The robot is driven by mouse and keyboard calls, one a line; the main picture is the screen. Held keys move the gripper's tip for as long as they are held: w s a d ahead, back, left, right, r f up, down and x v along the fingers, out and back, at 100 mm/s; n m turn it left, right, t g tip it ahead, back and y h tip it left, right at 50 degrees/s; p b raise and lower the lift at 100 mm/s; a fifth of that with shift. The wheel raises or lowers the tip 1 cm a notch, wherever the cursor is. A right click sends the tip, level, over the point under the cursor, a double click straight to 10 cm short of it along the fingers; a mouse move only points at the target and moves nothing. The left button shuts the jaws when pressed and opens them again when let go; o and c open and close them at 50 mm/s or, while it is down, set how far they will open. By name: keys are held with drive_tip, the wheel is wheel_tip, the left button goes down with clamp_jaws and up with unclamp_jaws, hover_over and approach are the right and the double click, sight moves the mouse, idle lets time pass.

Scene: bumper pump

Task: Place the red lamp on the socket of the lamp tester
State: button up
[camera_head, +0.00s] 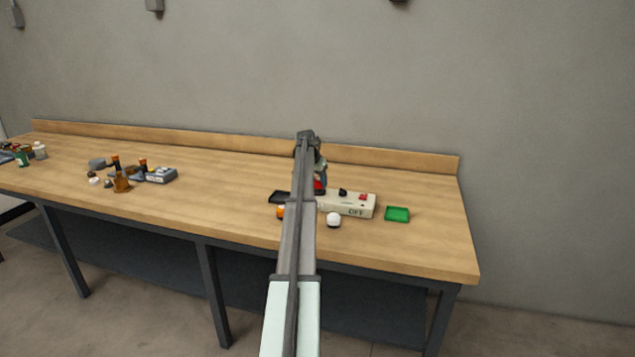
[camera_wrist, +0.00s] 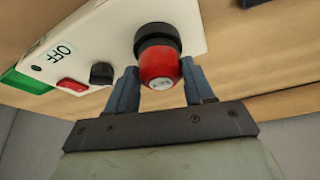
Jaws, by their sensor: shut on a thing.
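The red lamp (camera_wrist: 158,67) is between the two fingers of my gripper (camera_wrist: 160,80), which is shut on it. In the wrist view a black collar (camera_wrist: 158,40) sits between the red dome and the tester; I cannot tell whether the lamp is seated or just above the socket. The white lamp tester (camera_head: 338,205) is marked OFF and has a black knob (camera_wrist: 101,73) and a red button (camera_wrist: 72,86). In the head view my gripper (camera_head: 320,180) is at the tester's left end, and my arm hides part of it; a little of the red lamp (camera_head: 319,187) shows.
A white-topped lamp (camera_head: 334,219) stands in front of the tester, and an orange one (camera_head: 281,211) left of it. A black tray (camera_head: 277,197) lies left, a green tray (camera_head: 397,214) right. Several small items lie on the bench's left part. The bench (camera_head: 430,240) is clear at far right.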

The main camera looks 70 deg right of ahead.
drive_tip(key=shift+f, duration=0.25)
drive_tip(key=shift+f, duration=0.15)
drive_tip(key=o, duration=1.1)
drive_tip(key=shift+c, duration=0.2)
drive_tip(key=v, duration=1.2)
